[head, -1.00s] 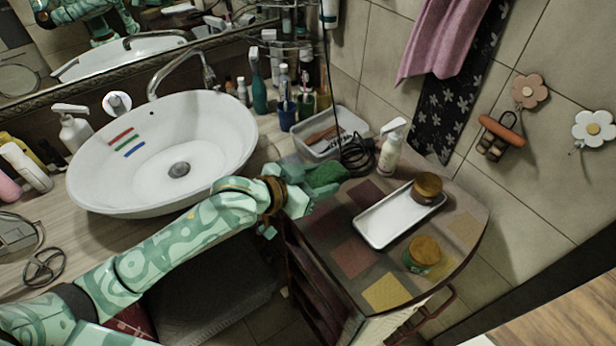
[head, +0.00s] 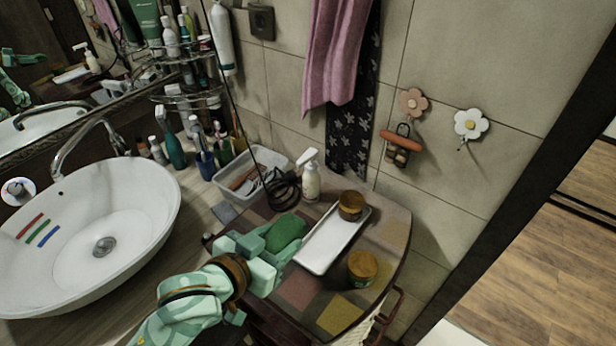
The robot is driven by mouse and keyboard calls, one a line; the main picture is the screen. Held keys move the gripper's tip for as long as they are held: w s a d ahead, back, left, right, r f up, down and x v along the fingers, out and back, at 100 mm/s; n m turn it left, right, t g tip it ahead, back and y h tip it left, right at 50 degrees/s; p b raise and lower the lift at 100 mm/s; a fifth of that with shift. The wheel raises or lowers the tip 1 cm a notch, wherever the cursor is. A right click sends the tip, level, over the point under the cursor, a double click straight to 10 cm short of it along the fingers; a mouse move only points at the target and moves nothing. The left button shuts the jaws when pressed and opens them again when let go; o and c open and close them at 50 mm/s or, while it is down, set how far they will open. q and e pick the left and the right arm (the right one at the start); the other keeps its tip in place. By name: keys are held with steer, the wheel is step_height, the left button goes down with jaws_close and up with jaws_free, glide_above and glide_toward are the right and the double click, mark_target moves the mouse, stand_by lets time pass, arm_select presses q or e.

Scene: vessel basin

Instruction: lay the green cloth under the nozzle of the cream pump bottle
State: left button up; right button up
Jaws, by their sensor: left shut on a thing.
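The green cloth (head: 287,232) is a small bunched dark-green piece over the patchwork cabinet top, close to the left edge of the white tray. My left gripper (head: 266,241) is shut on its near left side; whether the cloth touches the top I cannot tell. The cream pump bottle (head: 311,182) stands upright at the back of the cabinet top, beyond the cloth and slightly right. Its white nozzle (head: 307,157) points left and toward me. The cloth is on the near side of the bottle, apart from it. My right gripper is not in view.
The white tray (head: 318,250) lies right of the cloth, with a brown-lidded jar (head: 351,205) at its far end. Another jar (head: 362,267) stands right of it. A dark coiled cable (head: 284,190) and a clear bin (head: 232,186) are left of the bottle. The basin (head: 150,222) is at left.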

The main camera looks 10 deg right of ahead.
arm_select(q)
steer(key=shift+a+f, duration=0.1)
stand_by(0.6)
steer(key=shift+a+f+y, duration=0.2)
steer(key=shift+a+y, duration=0.05)
steer(key=shift+y, duration=0.05)
steer(key=w+a+r+n+t+y+b, duration=0.1)
steer(key=a+n+y, duration=0.3)
steer(key=a, duration=0.5)
steer(key=w+a+r+n+t+y+b, duration=0.2)
steer(key=a+n+y+b, duration=0.2)
steer(key=a, duration=0.6)
steer(key=shift+w+a+r, duration=0.15)
steer(key=shift+r, duration=0.1)
